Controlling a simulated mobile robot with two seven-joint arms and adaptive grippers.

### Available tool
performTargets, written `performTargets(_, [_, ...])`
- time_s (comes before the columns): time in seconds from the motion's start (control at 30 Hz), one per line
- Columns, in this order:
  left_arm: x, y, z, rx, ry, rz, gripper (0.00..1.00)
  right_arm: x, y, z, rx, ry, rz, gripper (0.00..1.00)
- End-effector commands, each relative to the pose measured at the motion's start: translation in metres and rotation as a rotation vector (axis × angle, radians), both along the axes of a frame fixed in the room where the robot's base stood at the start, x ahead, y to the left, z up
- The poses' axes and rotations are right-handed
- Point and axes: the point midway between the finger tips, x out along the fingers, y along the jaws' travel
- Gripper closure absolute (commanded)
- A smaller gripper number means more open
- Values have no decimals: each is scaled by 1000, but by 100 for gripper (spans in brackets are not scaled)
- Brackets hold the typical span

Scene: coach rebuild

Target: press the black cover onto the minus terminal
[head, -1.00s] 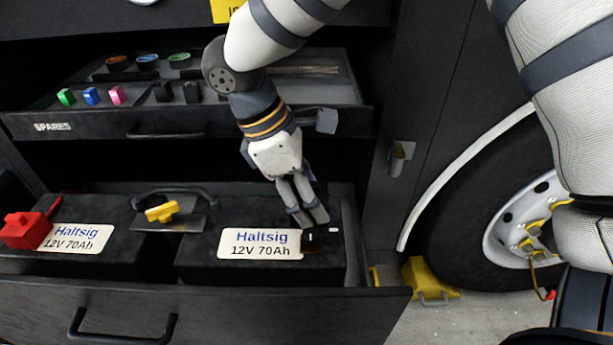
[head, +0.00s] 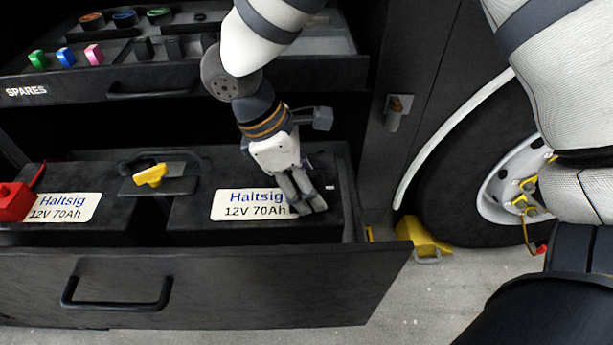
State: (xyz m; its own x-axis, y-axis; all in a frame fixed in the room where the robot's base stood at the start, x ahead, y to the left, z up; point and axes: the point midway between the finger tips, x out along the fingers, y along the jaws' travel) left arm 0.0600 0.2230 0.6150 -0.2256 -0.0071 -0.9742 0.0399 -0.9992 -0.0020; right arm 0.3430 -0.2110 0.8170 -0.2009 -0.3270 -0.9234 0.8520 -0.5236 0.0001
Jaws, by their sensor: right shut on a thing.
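My right gripper (head: 308,210) reaches down from above, its fingers shut, at the right end of the label on the right battery (head: 190,212). It is shut on the black cover, which barely stands out from the dark battery top behind the fingers. The fingertips are low against the battery. The minus terminal is hidden, and I cannot tell whether the cover is seated on it. My left gripper is not in view.
The batteries sit in an open drawer (head: 225,285). The open spares drawer (head: 250,75) is close above, behind my arm. A yellow wheel chock (head: 422,236) stands right.

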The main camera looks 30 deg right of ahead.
Motion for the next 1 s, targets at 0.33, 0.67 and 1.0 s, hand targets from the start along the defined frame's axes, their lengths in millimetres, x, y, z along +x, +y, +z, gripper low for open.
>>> performTargets(0.33, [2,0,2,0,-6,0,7,0,0,1,0,-2,0,76])
performTargets(0.67, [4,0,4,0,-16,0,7,0,0,1,0,-1,0,76])
performTargets(1.0, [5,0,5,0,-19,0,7,0,0,1,0,-1,0,76])
